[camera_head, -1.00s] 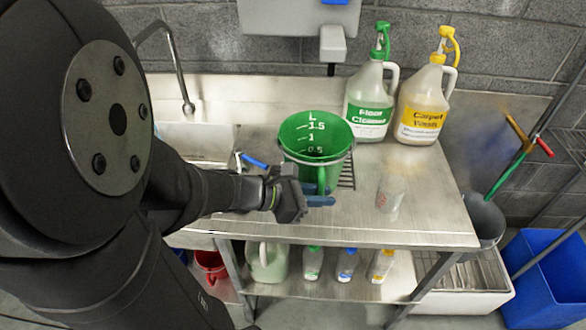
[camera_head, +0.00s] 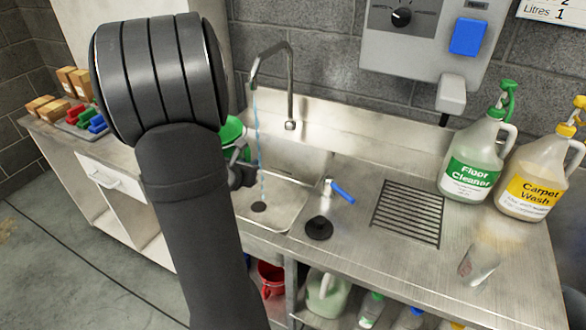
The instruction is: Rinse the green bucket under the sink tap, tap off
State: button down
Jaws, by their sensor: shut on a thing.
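The green bucket (camera_head: 232,131) is up over the left side of the sink, mostly hidden behind my arm. My gripper (camera_head: 243,172) is shut on it; the fingertips are partly hidden. The sink tap (camera_head: 288,85) arches over the sink basin (camera_head: 282,205). A thin blue stream of water runs from its spout down toward the drain, just right of the visible part of the bucket. I cannot tell whether any water enters the bucket. The blue-handled lever (camera_head: 341,192) stands on the counter right of the basin.
A black plug (camera_head: 319,228) and a drain grate (camera_head: 408,211) are on the counter. The floor cleaner jug (camera_head: 472,160) and carpet wash jug (camera_head: 540,175) stand at the right, with a clear cup (camera_head: 478,264) in front. A wall dispenser (camera_head: 425,40) hangs above.

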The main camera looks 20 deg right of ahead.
jog(key=shift+n+t+y, duration=0.3)
jog(key=shift+n, duration=0.2)
jog(key=w+a, duration=0.1)
jog(key=a, duration=0.1)
jog(key=w+a, duration=0.1)
jog(key=a, duration=0.1)
jog(key=w+a, duration=0.1)
jog(key=a, duration=0.1)
jog(key=shift+w+a+f, duration=0.25)
jog(key=shift+w+a, duration=0.05)
jog(key=shift+w, duration=0.1)
jog(key=shift+w+a+r+m, duration=0.1)
jog(key=shift+m, duration=0.2)
jog(key=shift+d+r+m+g+h, duration=0.1)
jog(key=shift+d+m+g+h, duration=0.05)
jog(key=shift+m+g+h, duration=0.25)
jog(key=shift+d+r+m+g+h, duration=0.1)
jog(key=shift+m+g+h, duration=0.15)
jog(key=shift+h, duration=0.25)
jog(key=s+d+f+m+g+h, duration=0.15)
jog(key=s+m+g+h, duration=0.25)
jog(key=s+m+g, duration=0.4)
jog(key=w+d, duration=1.1)
jog(key=shift+r, duration=0.25)
jog(key=shift+d, duration=0.1)
jog(key=s, duration=1.4)
jog(key=shift+a, duration=0.3)
jog(key=shift+w+n+t, duration=0.1)
jog(key=shift+n+t, duration=0.15)
